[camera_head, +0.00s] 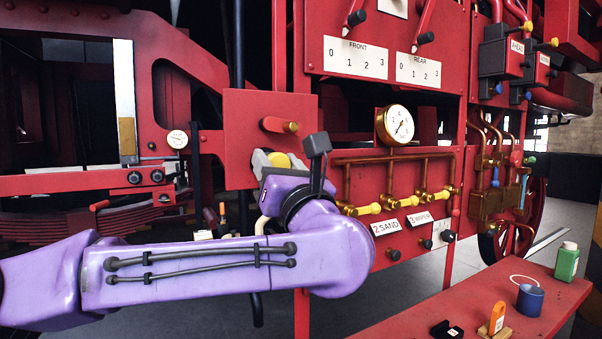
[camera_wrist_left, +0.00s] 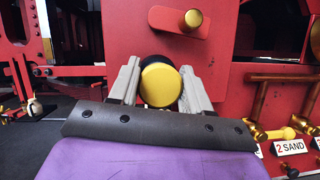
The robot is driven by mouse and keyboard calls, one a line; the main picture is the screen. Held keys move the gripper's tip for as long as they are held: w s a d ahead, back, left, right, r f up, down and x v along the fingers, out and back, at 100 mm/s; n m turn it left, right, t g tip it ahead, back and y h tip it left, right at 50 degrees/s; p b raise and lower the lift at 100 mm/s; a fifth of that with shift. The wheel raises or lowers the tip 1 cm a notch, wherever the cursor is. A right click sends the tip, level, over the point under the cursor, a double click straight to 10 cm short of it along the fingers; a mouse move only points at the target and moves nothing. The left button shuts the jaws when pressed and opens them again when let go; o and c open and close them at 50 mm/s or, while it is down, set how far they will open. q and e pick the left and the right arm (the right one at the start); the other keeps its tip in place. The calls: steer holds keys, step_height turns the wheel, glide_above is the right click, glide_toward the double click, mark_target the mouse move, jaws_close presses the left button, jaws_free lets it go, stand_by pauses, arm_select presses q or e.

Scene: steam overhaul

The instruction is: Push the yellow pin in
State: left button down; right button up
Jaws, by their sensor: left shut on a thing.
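The yellow pin (camera_wrist_left: 160,84) shows its round yellow end in the left wrist view, with a dark collar behind it, in front of a red panel. My left gripper (camera_wrist_left: 160,70) is shut on the pin, one grey finger on each side. In the head view the gripper (camera_head: 273,163) is partly hidden by my purple wrist. How deep the pin sits cannot be told. My right gripper is not in view.
Brass pipes with yellow handles (camera_head: 370,209) and a gauge (camera_head: 394,125) are to the right. A red bench (camera_head: 440,318) holds a green bottle (camera_head: 567,262) and a blue cup (camera_head: 530,300).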

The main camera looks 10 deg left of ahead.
arm_select(q)
steer(key=shift+r, duration=0.15)
steer(key=c, duration=0.8)
jaws_free()
steer(key=shift+a, duration=0.1)
steer(key=shift+o, duration=1.4)
steer(key=shift+w+a, duration=0.1)
steer(key=shift+w, duration=0.05)
steer(key=b+v, duration=0.4)
steer(key=v, duration=0.6)
steer(key=shift+s, duration=0.2)
